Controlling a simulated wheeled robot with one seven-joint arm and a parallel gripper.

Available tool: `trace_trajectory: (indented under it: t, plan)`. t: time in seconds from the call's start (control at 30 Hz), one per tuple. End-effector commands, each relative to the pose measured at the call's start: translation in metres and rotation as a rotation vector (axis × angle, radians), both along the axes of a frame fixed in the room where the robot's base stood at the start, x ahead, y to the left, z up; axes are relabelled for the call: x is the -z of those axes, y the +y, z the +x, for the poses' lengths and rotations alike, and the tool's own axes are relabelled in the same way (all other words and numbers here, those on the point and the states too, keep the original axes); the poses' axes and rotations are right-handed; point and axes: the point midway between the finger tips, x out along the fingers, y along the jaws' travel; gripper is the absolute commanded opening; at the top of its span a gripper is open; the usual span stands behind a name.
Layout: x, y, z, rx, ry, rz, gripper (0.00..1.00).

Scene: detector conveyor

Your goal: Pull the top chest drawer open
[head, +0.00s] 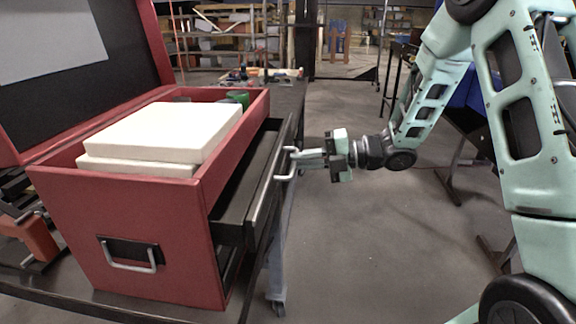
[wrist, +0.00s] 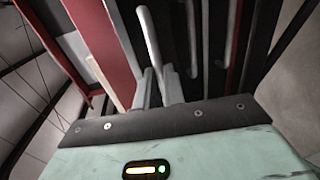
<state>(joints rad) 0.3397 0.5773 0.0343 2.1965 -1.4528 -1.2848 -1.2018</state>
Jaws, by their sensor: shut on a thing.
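The red tool chest (head: 140,235) stands on a dark table at the left of the head view, its lid raised. Its top drawer (head: 262,185) is black with a metal front edge and stands partly pulled out toward the right. My gripper (head: 300,155) is at the right of the drawer front, its fingers shut on the pale bar handle (head: 284,177). In the wrist view the handle (wrist: 146,35) runs up from between my fingers (wrist: 157,88).
White slabs (head: 165,132) lie in the open top of the chest, with a green item (head: 238,97) behind them. The dark table (head: 100,305) extends beneath the chest and behind it. Open floor (head: 370,250) lies right of the table. Shelves (head: 225,35) stand at the back.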

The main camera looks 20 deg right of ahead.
Motion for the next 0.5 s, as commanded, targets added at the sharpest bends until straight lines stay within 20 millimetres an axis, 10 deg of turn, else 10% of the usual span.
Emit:
trace_trajectory:
  t: [0.5]
  plan:
    - [0.002,-0.105,-0.06,0.005,0.0,-0.001,0.0]
